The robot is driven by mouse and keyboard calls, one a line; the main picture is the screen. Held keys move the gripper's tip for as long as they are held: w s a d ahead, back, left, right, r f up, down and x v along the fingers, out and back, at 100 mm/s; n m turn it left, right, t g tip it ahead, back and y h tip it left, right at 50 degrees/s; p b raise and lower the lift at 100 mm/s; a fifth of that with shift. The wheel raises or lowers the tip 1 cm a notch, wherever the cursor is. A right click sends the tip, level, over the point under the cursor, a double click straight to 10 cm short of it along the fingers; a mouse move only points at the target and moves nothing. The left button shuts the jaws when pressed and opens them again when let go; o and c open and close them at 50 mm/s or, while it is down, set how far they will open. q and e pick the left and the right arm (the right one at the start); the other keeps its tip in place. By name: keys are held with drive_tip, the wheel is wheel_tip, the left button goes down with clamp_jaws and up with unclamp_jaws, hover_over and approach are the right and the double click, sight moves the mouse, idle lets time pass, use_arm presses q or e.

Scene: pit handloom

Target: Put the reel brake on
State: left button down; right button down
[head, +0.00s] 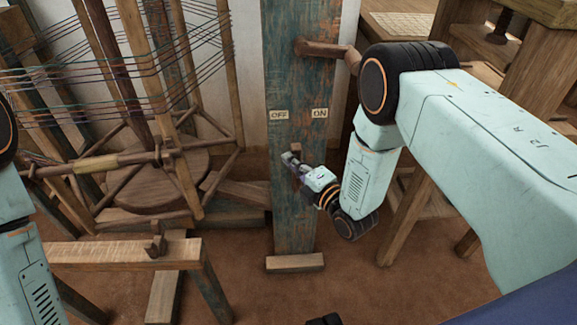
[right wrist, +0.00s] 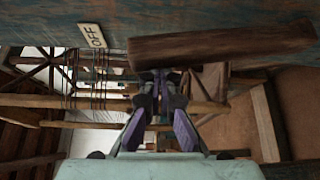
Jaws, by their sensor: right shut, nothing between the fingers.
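A blue-green wooden post (head: 293,200) stands upright in the head view, with an OFF label (head: 279,115) at left and an ON label (head: 319,113) at right. My right gripper (head: 291,160) is shut and empty in front of the post, below the labels. A short wooden piece (head: 297,149) shows just by its fingertips. In the right wrist view, a wooden bar (right wrist: 220,45) lies close beside the shut fingers (right wrist: 162,82), near the OFF label (right wrist: 92,36); I cannot tell whether they touch. The thread-wound reel (head: 140,90) stands left of the post. My left gripper is out of view.
A wooden peg (head: 325,48) sticks out rightward high on the post, near my right arm. A low wooden bench (head: 120,252) stands at the front left. A wooden table frame (head: 520,60) is at right.

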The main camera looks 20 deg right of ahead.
sight(300, 156)
drive_tip(key=shift+s+d+r+m+t, duration=0.1)
drive_tip(key=shift+d+m, duration=0.1)
drive_tip(key=shift+d, duration=0.3)
drive_tip(key=shift+s+d+f+m+t, duration=0.1)
drive_tip(key=shift+s+d+m, duration=0.1)
drive_tip(key=shift+d, duration=0.35)
drive_tip(key=shift+s+d+r+m+t, duration=0.1)
drive_tip(key=shift+d+m, duration=0.1)
drive_tip(key=shift+d, duration=0.3)
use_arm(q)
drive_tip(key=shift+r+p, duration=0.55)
use_arm(e)
drive_tip(key=d, duration=0.3)
drive_tip(key=shift+s+f, duration=0.25)
drive_tip(key=shift+f, duration=0.05)
drive_tip(key=shift+d, duration=0.15)
